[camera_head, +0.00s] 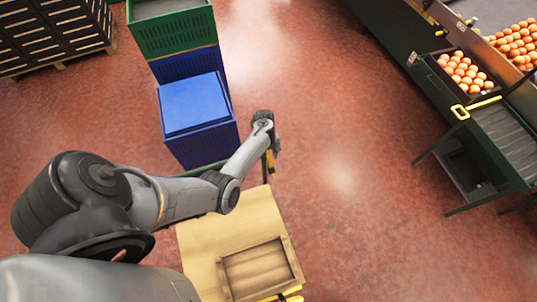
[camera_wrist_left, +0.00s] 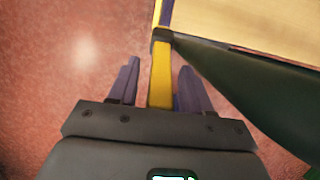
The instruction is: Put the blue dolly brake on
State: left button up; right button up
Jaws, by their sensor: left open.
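My left gripper (camera_head: 274,148) reaches over the floor just right of the blue crates in the head view. In the left wrist view its two fingers (camera_wrist_left: 158,82) are open. A yellow bar (camera_wrist_left: 161,70), which looks like a brake lever, runs between them with a gap on both sides. A dark collar sits on the bar, and a thin purple and yellow part continues above it. In the head view a bit of yellow (camera_head: 269,167) shows by the gripper. I cannot make out the dolly itself or the brake's state. My right gripper is out of view.
Blue crates (camera_head: 193,103) and a green crate (camera_head: 172,32) stand at the top left. The middle floor is clear.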

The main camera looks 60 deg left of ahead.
pick_arm(q)
jog(key=shift+r, duration=0.1)
jog(key=p+v, duration=0.2)
jog(key=v, duration=0.8)
jog(key=shift+a+r, duration=0.2)
jog(key=shift+r, duration=0.05)
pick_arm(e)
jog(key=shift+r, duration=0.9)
